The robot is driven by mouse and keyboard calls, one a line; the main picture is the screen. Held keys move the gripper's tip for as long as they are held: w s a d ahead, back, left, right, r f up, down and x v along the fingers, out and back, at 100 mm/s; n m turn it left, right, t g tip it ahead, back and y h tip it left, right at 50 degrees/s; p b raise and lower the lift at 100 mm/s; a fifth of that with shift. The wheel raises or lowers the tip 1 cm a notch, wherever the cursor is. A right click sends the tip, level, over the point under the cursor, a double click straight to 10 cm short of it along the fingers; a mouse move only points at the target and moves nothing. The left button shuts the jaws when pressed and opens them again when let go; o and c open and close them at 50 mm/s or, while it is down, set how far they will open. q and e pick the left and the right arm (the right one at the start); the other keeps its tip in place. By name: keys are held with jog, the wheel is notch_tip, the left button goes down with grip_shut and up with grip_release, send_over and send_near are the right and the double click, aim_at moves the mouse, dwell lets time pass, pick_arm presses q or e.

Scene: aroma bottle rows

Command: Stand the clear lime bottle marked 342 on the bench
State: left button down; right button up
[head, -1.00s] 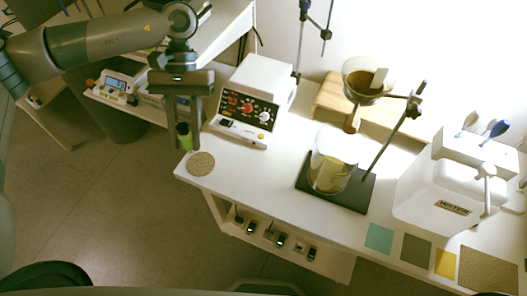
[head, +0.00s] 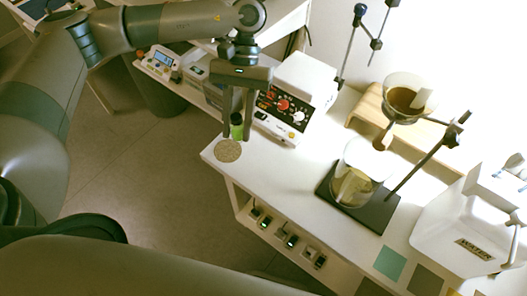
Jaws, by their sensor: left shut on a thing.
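My left gripper (head: 238,127) points down over the near left corner of the white bench (head: 291,176). It is shut on a small lime bottle (head: 237,132) with a dark cap, which is upright between the fingers. The bottle shows just behind a round cork mat (head: 228,151) at the bench's corner. I cannot tell whether its base touches the bench or hangs a little above it. The marking 342 cannot be read from here. My right gripper is not in view.
A white control box (head: 291,97) stands close right of the gripper. Further right are a glass beaker (head: 357,180) on a dark stand base and a white water container (head: 462,236). The bench in front of the box is clear.

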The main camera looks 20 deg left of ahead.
pick_arm(q)
jog(key=w+d+f+n+t+h, duration=0.2)
jog(key=d+f+n+t+h, duration=0.3)
jog(key=n, duration=1.4)
jog(key=d+f+t, duration=0.3)
jog(key=d+f, duration=0.2)
jog(key=f, duration=0.1)
jog(key=shift+w+d+f+n+h, duration=0.15)
jog(key=shift+w+f+n+h, duration=0.15)
jog(key=shift+f+h, duration=0.1)
jog(key=shift+w, duration=0.1)
jog(key=w+a+f+p, duration=0.1)
jog(key=w+a+f, duration=0.1)
jog(key=w+a+f+p, duration=0.1)
jog(key=w+a+f, duration=0.1)
jog(key=w, duration=0.1)
jog(key=w+a+f+p, duration=0.2)
jog(key=w+a, duration=0.1)
jog(key=shift+f, duration=0.15)
jog(key=shift+w+a+f, duration=0.3)
jog(key=shift+w, duration=0.05)
